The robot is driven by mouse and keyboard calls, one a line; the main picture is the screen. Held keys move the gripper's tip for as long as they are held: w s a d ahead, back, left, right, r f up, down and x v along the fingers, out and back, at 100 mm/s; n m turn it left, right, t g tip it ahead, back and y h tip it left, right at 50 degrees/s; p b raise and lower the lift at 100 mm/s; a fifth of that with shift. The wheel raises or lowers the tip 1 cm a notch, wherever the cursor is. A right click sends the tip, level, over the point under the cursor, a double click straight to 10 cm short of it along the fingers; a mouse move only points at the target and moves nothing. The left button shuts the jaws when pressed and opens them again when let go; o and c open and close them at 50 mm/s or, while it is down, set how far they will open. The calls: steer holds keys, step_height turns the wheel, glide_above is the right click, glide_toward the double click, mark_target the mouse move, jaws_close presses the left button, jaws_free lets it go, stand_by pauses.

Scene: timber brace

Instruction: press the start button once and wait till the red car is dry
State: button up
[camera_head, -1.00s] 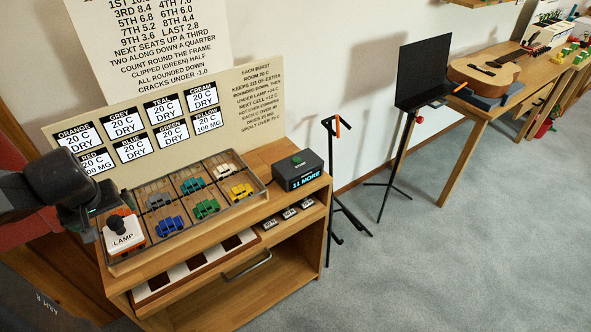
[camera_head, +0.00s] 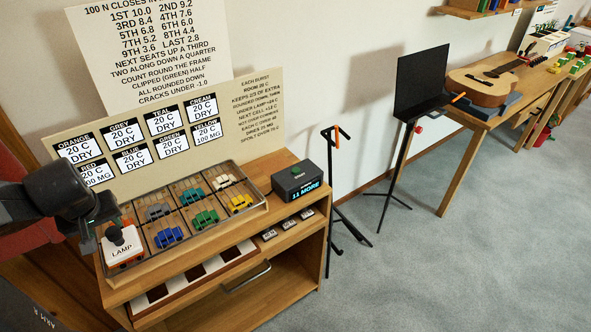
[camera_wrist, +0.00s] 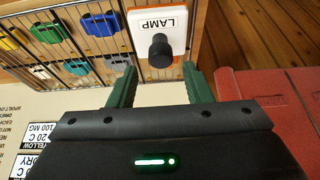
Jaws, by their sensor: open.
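The start button (camera_head: 297,170) is a green button on a dark box (camera_head: 303,183), whose display reads "11 MORE". A white block marked LAMP (camera_head: 121,246), with a black knob (camera_head: 115,234), stands at the left end of the wire rack. It also shows in the wrist view (camera_wrist: 174,24). I cannot make out the red car; an orange-red edge shows under the lamp. The RED card (camera_head: 97,175) reads 20 C and "00 MG", its first digit unclear. My gripper (camera_wrist: 160,67) is open and empty, its green fingers short of the lamp's knob. The button is far to its right.
The rack (camera_head: 262,201) holds several cars, including blue, green and yellow ones, in separate cells. Cards for the other colours stand behind it; yellow reads 100 MG, the rest DRY. A black stand (camera_head: 335,190) and a guitar table (camera_head: 470,115) are to the right.

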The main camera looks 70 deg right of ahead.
jaws_close()
stand_by(1.3)
